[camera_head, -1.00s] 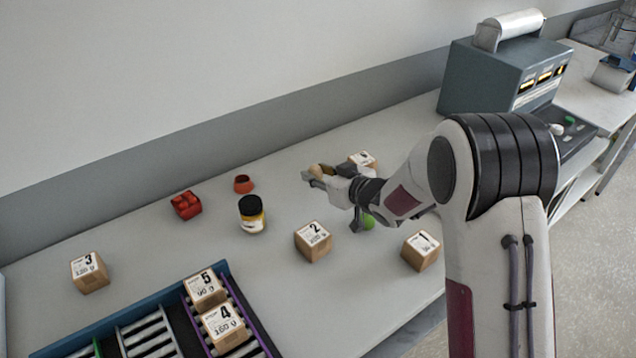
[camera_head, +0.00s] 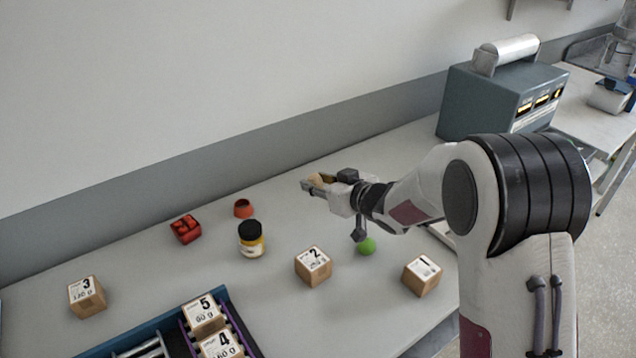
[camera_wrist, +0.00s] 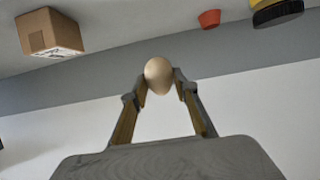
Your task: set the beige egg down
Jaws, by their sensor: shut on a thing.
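My gripper (camera_head: 313,184) is shut on the beige egg (camera_wrist: 158,76), which sits between the two fingertips in the wrist view. In the head view the egg (camera_head: 316,180) is small and partly covered by the fingers. The gripper points left, over the back part of the grey table (camera_head: 150,270).
Box 2 (camera_head: 313,266), box 1 (camera_head: 422,275) and a green ball (camera_head: 367,246) lie nearer. A cardboard box (camera_wrist: 50,32) shows in the wrist view.

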